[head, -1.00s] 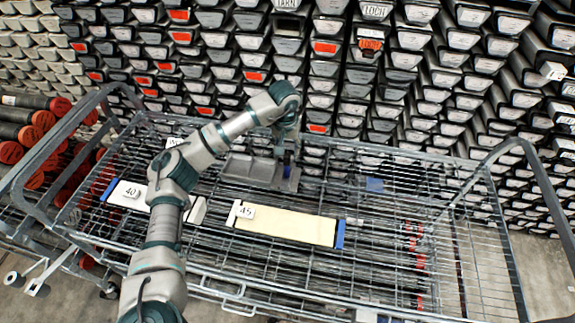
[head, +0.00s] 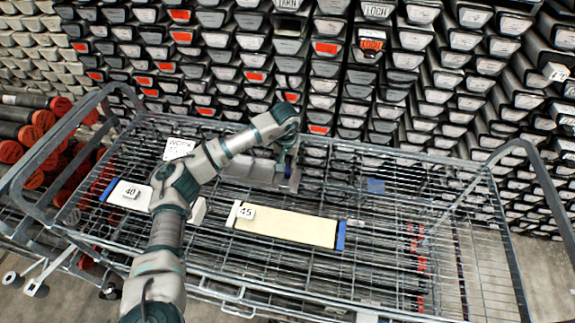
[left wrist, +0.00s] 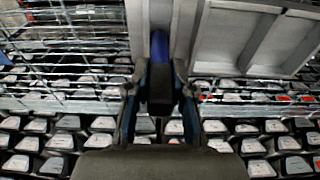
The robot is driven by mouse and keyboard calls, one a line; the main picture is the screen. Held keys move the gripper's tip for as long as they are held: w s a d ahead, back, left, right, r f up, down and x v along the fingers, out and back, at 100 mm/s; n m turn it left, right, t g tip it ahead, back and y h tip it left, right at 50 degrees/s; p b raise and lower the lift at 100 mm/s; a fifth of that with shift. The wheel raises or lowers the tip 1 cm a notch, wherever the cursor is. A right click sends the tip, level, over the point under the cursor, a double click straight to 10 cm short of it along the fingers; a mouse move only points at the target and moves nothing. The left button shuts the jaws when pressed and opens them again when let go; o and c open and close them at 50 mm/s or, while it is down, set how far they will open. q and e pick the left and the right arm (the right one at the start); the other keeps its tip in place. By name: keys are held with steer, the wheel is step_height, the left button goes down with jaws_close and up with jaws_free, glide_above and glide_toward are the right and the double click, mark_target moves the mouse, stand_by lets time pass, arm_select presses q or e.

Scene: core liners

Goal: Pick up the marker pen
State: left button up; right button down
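The marker pen (left wrist: 160,88) shows in the left wrist view as a dark body with a blue end, between the fingers of my left gripper (left wrist: 160,75). A narrow gap seems to show on each side of it, so the fingers look open around it. In the head view my left gripper (head: 287,151) points down at the right part of a grey compartment tray (head: 238,169), with a bit of blue at its tips. The arm hides part of the tray. My right gripper is not in view.
The tray, also in the left wrist view (left wrist: 245,38), rests on a wire cart (head: 400,262). Core box 45 (head: 290,226) and box 40 (head: 128,193) lie in front. A white sign (head: 178,148) stands left. Stacked core boxes fill the back.

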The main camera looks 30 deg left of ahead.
arm_select(q)
jaws_close()
